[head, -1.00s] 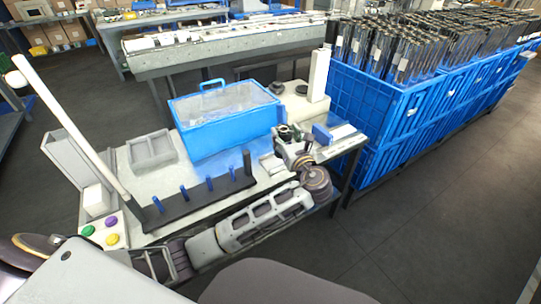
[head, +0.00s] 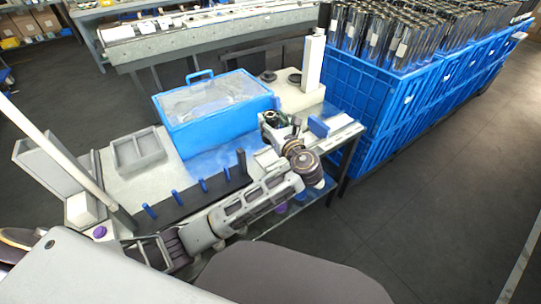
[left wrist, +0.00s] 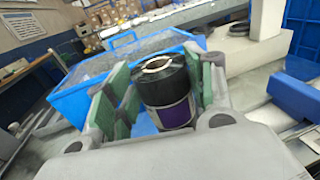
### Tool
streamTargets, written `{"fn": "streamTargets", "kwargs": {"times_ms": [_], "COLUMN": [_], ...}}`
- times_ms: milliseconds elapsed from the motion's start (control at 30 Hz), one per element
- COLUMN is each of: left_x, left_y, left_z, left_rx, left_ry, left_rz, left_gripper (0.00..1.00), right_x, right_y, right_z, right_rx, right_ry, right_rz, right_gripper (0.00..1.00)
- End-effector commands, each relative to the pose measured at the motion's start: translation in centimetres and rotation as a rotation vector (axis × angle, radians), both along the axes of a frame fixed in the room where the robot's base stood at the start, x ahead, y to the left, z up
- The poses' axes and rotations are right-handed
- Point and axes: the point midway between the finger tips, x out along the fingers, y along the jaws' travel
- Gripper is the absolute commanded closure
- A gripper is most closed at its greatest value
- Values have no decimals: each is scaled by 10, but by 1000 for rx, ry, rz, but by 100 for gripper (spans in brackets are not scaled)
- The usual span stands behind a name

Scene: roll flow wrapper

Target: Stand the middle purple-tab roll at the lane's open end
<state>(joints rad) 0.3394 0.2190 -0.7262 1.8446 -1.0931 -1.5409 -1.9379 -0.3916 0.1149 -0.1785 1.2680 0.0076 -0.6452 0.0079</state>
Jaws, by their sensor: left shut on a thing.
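In the left wrist view, a dark roll (left wrist: 165,88) with a pale core and a purple label stands roughly upright between green-padded fingers. My left gripper (left wrist: 166,98) is shut on it. In the head view, the same gripper (head: 277,124) is over the right part of the table, just in front of the blue bin's right corner. The roll shows there only as a small dark shape, partly hidden by the gripper. A black strip with several blue pegs (head: 190,200) runs along the front of the table, partly behind my left arm. My right gripper is not in view.
A blue bin with a clear lid (head: 215,112) stands behind the strip. A grey tray (head: 138,151) is to its left. A white post (head: 312,62) rises at the back right. Blue crates of dark rolls (head: 385,95) stand beyond the table's right end.

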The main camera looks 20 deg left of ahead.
Motion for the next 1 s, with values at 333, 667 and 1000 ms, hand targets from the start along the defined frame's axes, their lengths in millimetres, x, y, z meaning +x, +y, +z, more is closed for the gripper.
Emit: {"fn": "streamTargets", "kwargs": {"times_ms": [333,667,1000], "left_x": [0,0,0], "left_y": [0,0,0], "left_z": [-33,-57,-58], "left_rx": [3,1,1], "left_ry": [1,0,-1], "left_rz": [-1,-1,0], "left_gripper": [81,81,81], "right_x": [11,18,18], "right_y": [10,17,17], "right_z": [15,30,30], "right_rx": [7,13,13], "right_ry": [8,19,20], "right_rz": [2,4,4], "right_gripper": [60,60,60]}}
